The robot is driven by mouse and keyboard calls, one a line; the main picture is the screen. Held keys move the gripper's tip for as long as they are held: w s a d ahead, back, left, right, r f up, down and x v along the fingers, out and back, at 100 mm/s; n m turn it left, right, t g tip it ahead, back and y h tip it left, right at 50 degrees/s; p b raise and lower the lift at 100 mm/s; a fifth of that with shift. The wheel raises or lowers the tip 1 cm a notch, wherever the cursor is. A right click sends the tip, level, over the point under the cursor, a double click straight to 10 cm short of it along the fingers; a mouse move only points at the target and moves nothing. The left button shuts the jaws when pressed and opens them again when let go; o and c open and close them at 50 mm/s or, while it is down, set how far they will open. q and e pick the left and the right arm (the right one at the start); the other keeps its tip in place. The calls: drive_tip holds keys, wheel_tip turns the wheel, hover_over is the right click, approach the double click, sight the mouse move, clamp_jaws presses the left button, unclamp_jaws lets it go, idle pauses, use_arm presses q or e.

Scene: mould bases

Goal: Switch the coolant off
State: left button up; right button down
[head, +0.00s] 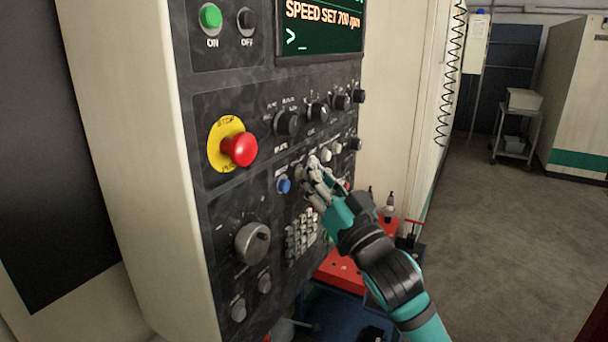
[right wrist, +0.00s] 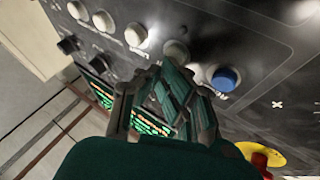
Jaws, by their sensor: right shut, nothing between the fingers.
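The machine's dark control panel (head: 215,185) fills the middle of the head view. A row of push buttons crosses it, with a blue button (head: 284,185) at its left end and white buttons (head: 326,154) further right. My right gripper (head: 314,168) is shut and empty, with its fingertips at this row just right of the blue button. In the right wrist view the fingertips are close to a white button (right wrist: 176,52), beside the blue button (right wrist: 225,78); I cannot tell whether they touch it. The button labels are too small to read, so I cannot tell which is coolant. My left gripper is not in view.
A red stop button (head: 240,149) on a yellow disc sits left of the row. Black knobs (head: 286,122) lie above, a keypad (head: 302,233) and a large grey knob (head: 253,243) below. A display (head: 322,28) reads "SPEED SET 700 rpm". Open floor (head: 510,240) lies right.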

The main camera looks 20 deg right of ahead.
drive_tip(key=shift+s+d, duration=0.55)
drive_tip(key=shift+s, duration=0.05)
drive_tip(key=shift+f, duration=0.1)
drive_tip(key=shift+s+d, duration=1.6)
drive_tip(key=shift+s, duration=0.3)
